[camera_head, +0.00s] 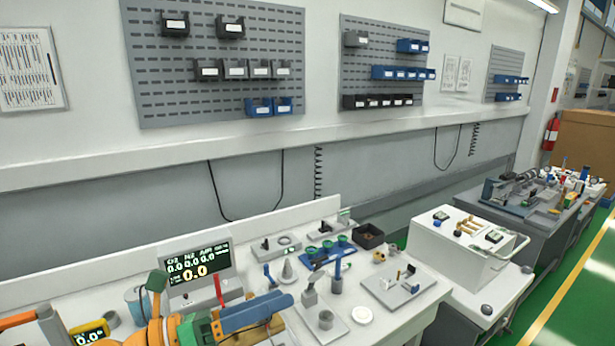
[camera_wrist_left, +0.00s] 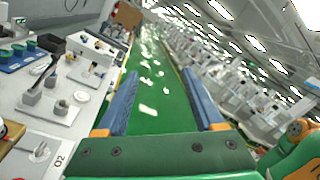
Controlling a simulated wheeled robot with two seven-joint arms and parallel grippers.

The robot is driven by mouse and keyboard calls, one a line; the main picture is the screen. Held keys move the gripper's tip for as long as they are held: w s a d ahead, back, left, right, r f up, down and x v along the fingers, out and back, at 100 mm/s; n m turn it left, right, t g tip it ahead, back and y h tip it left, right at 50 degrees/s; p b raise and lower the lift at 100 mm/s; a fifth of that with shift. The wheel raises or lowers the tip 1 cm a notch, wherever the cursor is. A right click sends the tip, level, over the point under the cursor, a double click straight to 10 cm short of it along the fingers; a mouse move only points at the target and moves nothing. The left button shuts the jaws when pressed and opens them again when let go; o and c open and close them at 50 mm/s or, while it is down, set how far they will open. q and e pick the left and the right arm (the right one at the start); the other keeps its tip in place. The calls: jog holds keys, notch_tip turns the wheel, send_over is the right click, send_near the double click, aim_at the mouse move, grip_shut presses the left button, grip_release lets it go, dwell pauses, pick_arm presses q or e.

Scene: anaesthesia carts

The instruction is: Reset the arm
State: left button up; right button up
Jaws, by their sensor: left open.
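My left arm comes in at the bottom left of the head view. Its left gripper (camera_head: 256,311) has blue fingers that lie almost in line from this side, over the front of the white worktop (camera_head: 390,322). In the left wrist view the left gripper (camera_wrist_left: 160,103) shows its two blue fingers wide apart with nothing between them; green floor lies beyond. My right gripper is in neither view.
The worktop holds a gas display (camera_head: 195,268), a blue tray with green-topped parts (camera_head: 325,253), a black bin (camera_head: 369,236) and a grey plate (camera_head: 399,290). A white cart (camera_head: 460,245) stands to the right. Green floor (camera_head: 555,285) is open at far right.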

pick_arm(q)
jog(key=w+a+n+t+y, duration=0.2)
jog(key=a+n+t+y, duration=0.15)
jog(key=n+t, duration=0.45)
jog(key=w+a+n+t+y, duration=0.25)
jog(key=n+t+y, duration=0.2)
jog(key=n, duration=0.75)
jog(key=s+a+f+n+g+y, duration=0.25)
jog(key=a+f+n+y, duration=0.2)
jog(key=f+n, duration=0.25)
jog(key=s+a+f+n+g+y, duration=0.1)
jog(key=a+f+n+g+y, duration=0.2)
jog(key=f+n+y, duration=0.3)
jog(key=s+d+f+n+g+h, duration=0.25)
jog(key=s+f+n+g, duration=0.35)
jog(key=s+f+g, duration=1)
jog(key=s+f+t+b, duration=0.2)
jog(key=s+f+b, duration=0.15)
jog(key=f, duration=0.85)
jog(key=s+f+t+b, duration=0.1)
jog(key=s+f+b, duration=0.25)
jog(key=f, duration=0.85)
jog(key=s+a+f+g+b, duration=0.1)
jog(key=s+a+f+b, duration=0.1)
jog(key=s+f, duration=1)
jog(key=shift+f+y+b, duration=0.4)
jog(key=shift+f+b, duration=0.1)
jog(key=shift+f, duration=0.45)
